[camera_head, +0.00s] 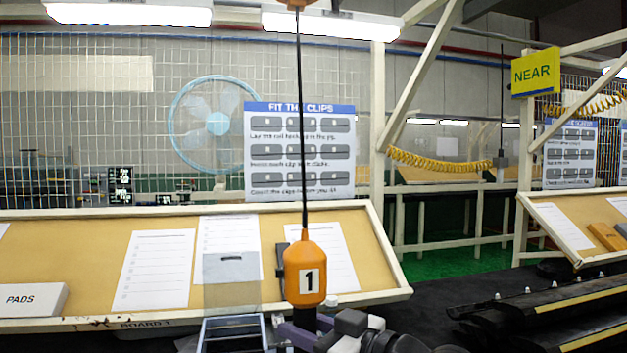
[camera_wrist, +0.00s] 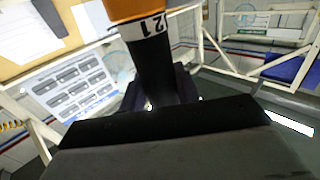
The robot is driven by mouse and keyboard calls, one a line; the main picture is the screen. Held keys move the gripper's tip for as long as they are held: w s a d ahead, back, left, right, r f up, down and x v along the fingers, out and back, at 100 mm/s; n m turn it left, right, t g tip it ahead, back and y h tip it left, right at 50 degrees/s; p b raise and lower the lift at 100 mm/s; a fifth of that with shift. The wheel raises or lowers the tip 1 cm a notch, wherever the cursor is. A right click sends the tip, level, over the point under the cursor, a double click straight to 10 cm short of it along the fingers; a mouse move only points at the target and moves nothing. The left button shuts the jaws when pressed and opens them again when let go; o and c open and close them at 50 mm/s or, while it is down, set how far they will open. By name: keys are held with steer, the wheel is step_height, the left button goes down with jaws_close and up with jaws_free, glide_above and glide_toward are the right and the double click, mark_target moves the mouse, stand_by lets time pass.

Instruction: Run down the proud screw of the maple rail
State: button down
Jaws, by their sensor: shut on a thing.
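An orange driver (camera_head: 305,270) marked 1 hangs upright on a dark cord near the middle of the head view. My gripper (camera_head: 306,322) is at its lower end, shut on the black shaft. In the wrist view the orange body of the driver (camera_wrist: 132,9) shows at the top, with its black shaft (camera_wrist: 152,65) running down between the fingers of my gripper (camera_wrist: 163,98). The driver's tip is hidden. Long dark rails with yellow strips (camera_head: 567,308) lie at the lower right of the head view, with small pale studs on top. I cannot tell which rail is maple, nor pick out a proud screw.
A sloped tan board (camera_head: 75,250) with paper sheets stands behind the driver. A white PADS box (camera_head: 33,300) is at its left end. A clear pocket (camera_head: 231,280) is beside the driver. A dark surface (camera_head: 435,290) lies open between driver and rails. A yellow NEAR sign (camera_head: 535,72) hangs upper right.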

mark_target(305, 295)
steer(key=shift+f+b, duration=0.45)
steer(key=shift+f, duration=0.15)
stand_by(1.4)
steer(key=shift+r+p, duration=2.15)
steer(key=shift+r, duration=0.95)
